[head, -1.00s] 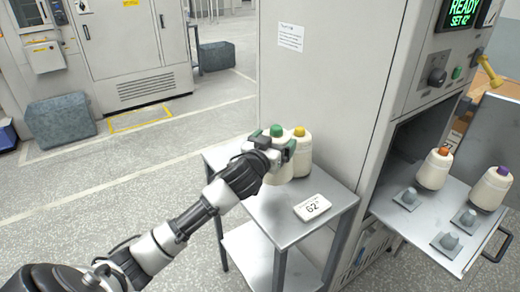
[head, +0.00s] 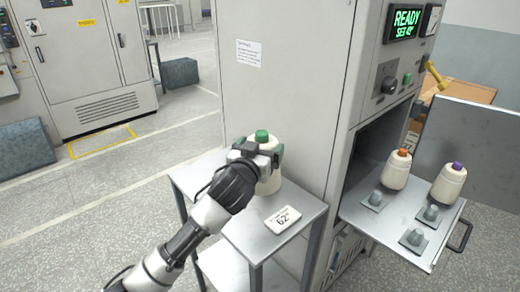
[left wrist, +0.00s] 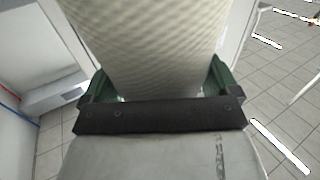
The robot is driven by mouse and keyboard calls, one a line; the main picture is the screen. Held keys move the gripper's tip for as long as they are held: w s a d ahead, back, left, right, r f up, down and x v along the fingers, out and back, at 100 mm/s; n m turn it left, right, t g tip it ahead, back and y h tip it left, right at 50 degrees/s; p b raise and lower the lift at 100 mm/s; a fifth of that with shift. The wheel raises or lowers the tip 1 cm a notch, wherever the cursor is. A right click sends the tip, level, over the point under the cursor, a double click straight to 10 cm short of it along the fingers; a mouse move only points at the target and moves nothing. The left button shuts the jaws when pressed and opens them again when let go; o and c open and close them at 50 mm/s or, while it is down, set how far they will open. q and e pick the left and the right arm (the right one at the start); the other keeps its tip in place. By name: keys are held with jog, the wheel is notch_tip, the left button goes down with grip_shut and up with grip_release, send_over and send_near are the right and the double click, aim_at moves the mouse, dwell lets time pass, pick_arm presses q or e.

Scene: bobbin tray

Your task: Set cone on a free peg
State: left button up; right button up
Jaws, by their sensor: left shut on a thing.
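My left gripper (head: 262,155) is shut on a cream cone with a green top (head: 262,136) at the small side table. In the left wrist view the ribbed cone (left wrist: 150,45) fills the space between the green fingers. I cannot tell whether its base touches the table. On the pulled-out tray (head: 392,222) at the right, an orange-topped cone (head: 397,172) and a purple-topped cone (head: 448,186) stand upright. Three pegs on the tray are free: a left one (head: 375,199), a right one (head: 431,214) and a front one (head: 415,238). My right gripper is not in view.
The side table (head: 240,228) carries a white "62" card (head: 283,219). The tall grey cabinet (head: 285,110) stands between table and tray opening.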

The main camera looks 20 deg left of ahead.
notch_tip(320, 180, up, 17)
jog(key=p, duration=1.6)
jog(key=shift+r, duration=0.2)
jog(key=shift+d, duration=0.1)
